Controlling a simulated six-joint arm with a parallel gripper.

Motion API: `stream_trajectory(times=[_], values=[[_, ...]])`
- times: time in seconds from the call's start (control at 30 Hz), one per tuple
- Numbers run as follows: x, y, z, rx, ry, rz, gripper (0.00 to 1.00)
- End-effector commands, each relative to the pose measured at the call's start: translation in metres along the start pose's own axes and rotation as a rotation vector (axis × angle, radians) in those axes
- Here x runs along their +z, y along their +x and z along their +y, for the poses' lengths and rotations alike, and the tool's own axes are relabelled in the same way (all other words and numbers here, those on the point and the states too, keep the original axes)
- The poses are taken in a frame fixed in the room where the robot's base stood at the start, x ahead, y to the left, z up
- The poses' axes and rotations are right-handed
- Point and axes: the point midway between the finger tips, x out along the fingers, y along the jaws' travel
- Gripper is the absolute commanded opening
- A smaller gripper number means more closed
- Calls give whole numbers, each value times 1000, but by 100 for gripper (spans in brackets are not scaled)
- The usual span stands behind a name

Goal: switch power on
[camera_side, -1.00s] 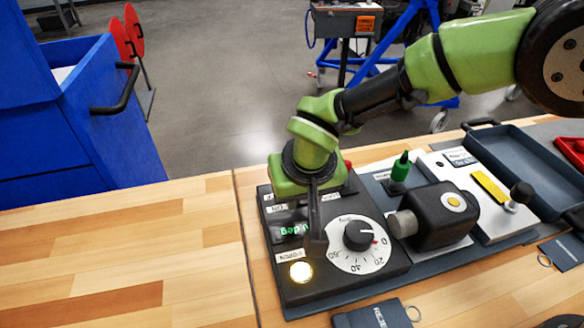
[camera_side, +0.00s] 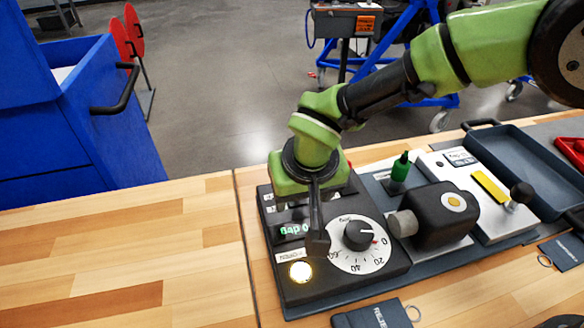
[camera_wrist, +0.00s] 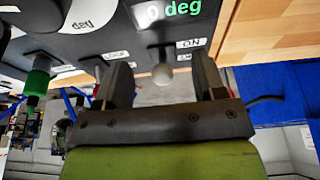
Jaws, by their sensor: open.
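A black control box (camera_side: 352,284) on the bench carries a dial (camera_side: 357,235), a small green display (camera_side: 294,229) and a lit round button (camera_side: 300,272) near an OPEN label. In the wrist view, a toggle switch with a pale rounded tip (camera_wrist: 162,75) stands beside an ON label (camera_wrist: 191,43). My gripper (camera_wrist: 161,66) is open, with one finger on each side of the switch, apart from it in that picture. In the side view, my gripper hangs over the box's left part and hides the switch; one finger reaches down between the display and the dial.
The wooden bench left of the box (camera_side: 120,255) is clear. A blue cabinet (camera_side: 60,120) stands behind.

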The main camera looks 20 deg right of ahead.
Motion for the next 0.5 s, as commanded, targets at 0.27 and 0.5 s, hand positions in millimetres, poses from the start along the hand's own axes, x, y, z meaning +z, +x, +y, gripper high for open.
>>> stream_trajectory(times=[0.27, 0.5], values=[[-8, -24, 0, -1, 1, 2, 64], [-13, -43, 0, -2, 1, 1, 64]])
